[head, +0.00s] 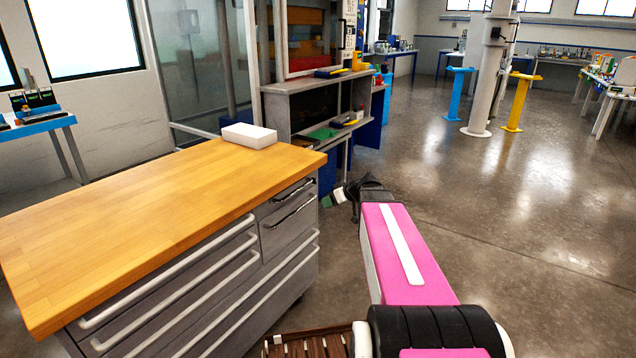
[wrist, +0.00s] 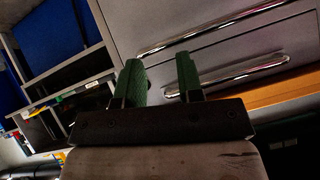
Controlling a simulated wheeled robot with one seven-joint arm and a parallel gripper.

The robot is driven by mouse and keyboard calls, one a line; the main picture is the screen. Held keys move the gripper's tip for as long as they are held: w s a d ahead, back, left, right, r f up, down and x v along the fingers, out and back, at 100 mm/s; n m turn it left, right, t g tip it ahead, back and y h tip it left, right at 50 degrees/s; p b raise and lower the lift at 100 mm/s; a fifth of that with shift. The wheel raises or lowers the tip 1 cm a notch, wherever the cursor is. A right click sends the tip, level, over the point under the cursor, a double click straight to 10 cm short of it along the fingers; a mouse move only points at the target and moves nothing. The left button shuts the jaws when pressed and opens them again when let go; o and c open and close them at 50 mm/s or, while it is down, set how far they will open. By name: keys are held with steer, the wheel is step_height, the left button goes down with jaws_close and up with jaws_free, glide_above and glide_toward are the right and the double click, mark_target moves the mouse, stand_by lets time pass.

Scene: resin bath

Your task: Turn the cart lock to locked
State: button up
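The cart (head: 150,200) with a wooden top and grey drawers fills the left of the head view. Its drawer front with chrome handles (wrist: 225,75) shows tilted in the wrist view. I cannot make out a lock on the cart in either view. My gripper (wrist: 161,76) has two green fingers, apart with nothing between them. In the head view my gripper (head: 338,197) is small and dark, just right of the cart's far right corner, apart from it. The cart's far sides and wheels are mostly hidden.
A white box (head: 249,135) lies on the cart top's far edge. A grey shelf unit (head: 305,105) stands behind the cart. A slatted brown thing (head: 310,345) is at the bottom edge. The floor (head: 500,220) to the right is clear.

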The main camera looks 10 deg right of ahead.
mark_target(314, 181)
steer(key=w+d+r+n+t+y, duration=0.1)
steer(key=w+d+r+n+t, duration=0.1)
steer(key=w+d+r+t, duration=0.25)
steer(key=w+a+f+g, duration=0.1)
steer(key=w+a+f, duration=0.1)
steer(key=w+a, duration=0.5)
steer(key=shift+w+y, duration=0.2)
steer(key=shift+y, duration=0.1)
steer(key=shift+g, duration=0.25)
jaws_close()
